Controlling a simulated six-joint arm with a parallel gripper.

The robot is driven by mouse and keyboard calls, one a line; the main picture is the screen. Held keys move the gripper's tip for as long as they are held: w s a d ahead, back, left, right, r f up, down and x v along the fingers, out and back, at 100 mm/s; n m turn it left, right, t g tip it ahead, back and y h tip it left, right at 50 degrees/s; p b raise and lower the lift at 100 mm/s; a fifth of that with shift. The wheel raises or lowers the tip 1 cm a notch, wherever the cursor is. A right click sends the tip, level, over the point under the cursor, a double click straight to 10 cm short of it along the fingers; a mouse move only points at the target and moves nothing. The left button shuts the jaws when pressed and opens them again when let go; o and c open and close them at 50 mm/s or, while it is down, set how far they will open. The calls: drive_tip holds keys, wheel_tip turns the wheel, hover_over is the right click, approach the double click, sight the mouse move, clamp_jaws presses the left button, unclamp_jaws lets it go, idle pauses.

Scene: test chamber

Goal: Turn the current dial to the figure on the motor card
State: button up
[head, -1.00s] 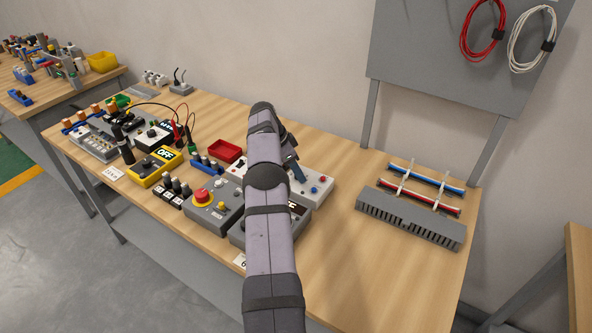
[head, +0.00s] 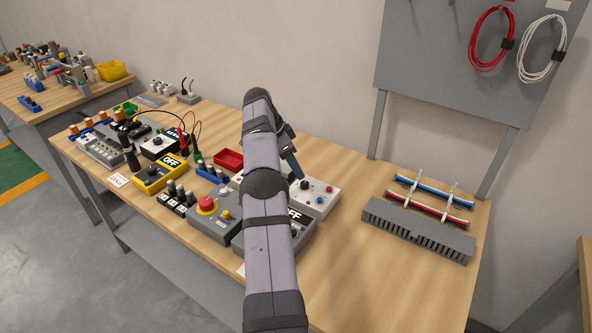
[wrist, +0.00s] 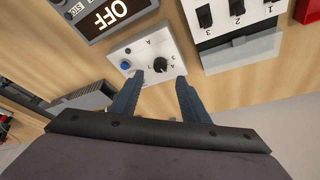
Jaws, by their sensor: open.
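A white box (wrist: 148,62) lies below my gripper in the wrist view. It has a black dial (wrist: 160,66) with small figures around it, a blue terminal (wrist: 125,65) and the letter A. My gripper (wrist: 160,78) is open, its two blue-grey fingers either side of the dial and apart from it at the tips. Nothing is between them. In the head view my gripper (head: 292,168) hangs by a white box (head: 322,200) with blue and red terminals, partly behind my arm. A white card (head: 118,181) lies at the bench's front left; its writing is too small to read.
A grey box with an OFF display (wrist: 118,14) is close beside the white box. A switch block (wrist: 222,18) stands on the other side. A red emergency button (head: 206,204) is left of my arm. Grey slotted trunking (head: 418,231) lies right, with bare bench between.

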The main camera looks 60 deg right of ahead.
drive_tip(key=s+d+r+m, duration=0.2)
drive_tip(key=s+r, duration=0.2)
drive_tip(key=s, duration=0.3)
drive_tip(key=s+d+r+m, duration=0.1)
drive_tip(key=s+d+r, duration=0.1)
drive_tip(key=s+r, duration=0.35)
drive_tip(key=n+t+y, duration=0.1)
drive_tip(key=n+t, duration=0.5)
drive_tip(key=n, duration=1.5)
approach(305, 183)
drive_tip(key=shift+p+x, duration=1.65)
drive_tip(key=shift+x, duration=2.35)
